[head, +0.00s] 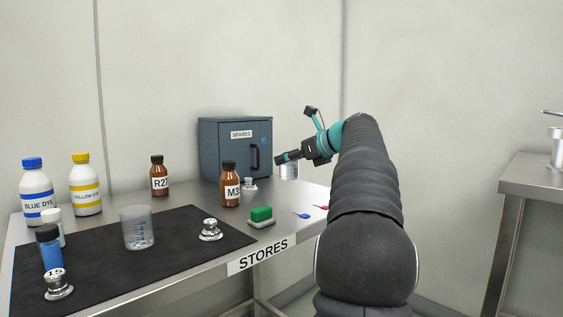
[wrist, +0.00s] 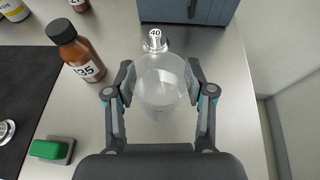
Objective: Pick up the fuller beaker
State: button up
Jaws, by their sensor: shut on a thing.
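My gripper (head: 287,158) is shut on a clear beaker (head: 289,172), which hangs upright below the fingers and appears raised above the right part of the table. In the wrist view the held beaker (wrist: 161,88) sits between the two fingers of my gripper (wrist: 159,78). Its liquid level is hard to tell. Another clear beaker (head: 138,231) with graduation marks stands on the black mat at the left, well away from my gripper. It seems to hold some clear liquid in its lower part.
Brown bottles (head: 230,184) and a weight (wrist: 155,40) stand near the held beaker, before a grey SPARES cabinet (head: 220,160). A green-topped block (head: 261,215) lies at the table's front. Dye bottles (head: 86,190) stand at the left. The table's right end is mostly clear.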

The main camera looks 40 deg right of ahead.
jog(key=s+d+r+p, duration=0.4)
jog(key=d+r, duration=0.1)
jog(key=d, duration=0.2)
jog(key=shift+d, duration=0.35)
jog(key=shift+r, duration=0.15)
dwell(0.3)
